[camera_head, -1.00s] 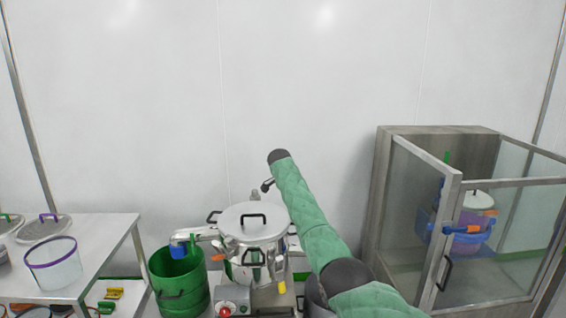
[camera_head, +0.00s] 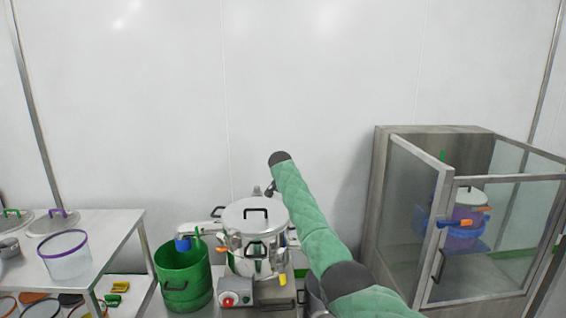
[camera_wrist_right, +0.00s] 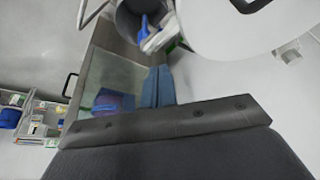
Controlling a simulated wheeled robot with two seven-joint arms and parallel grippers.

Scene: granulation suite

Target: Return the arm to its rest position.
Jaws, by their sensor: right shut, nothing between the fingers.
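My right arm, in a green padded sleeve, reaches up from the bottom right in the head view to a dark elbow-like end near the middle. A dark part beyond that end hangs behind the lidded steel vessel, and my right gripper's fingers cannot be made out there. In the right wrist view my right gripper (camera_wrist_right: 158,86) shows two blue-grey fingers side by side, shut with nothing between them. My left gripper is not in view.
A lidded steel vessel (camera_head: 255,215) stands beside a green drum (camera_head: 183,280). A steel table (camera_head: 118,240) on the left holds a purple-rimmed tub (camera_head: 66,258) and lids. A glass-doored cabinet (camera_head: 383,210) on the right holds a blue-purple container (camera_head: 462,230). The wall above is clear.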

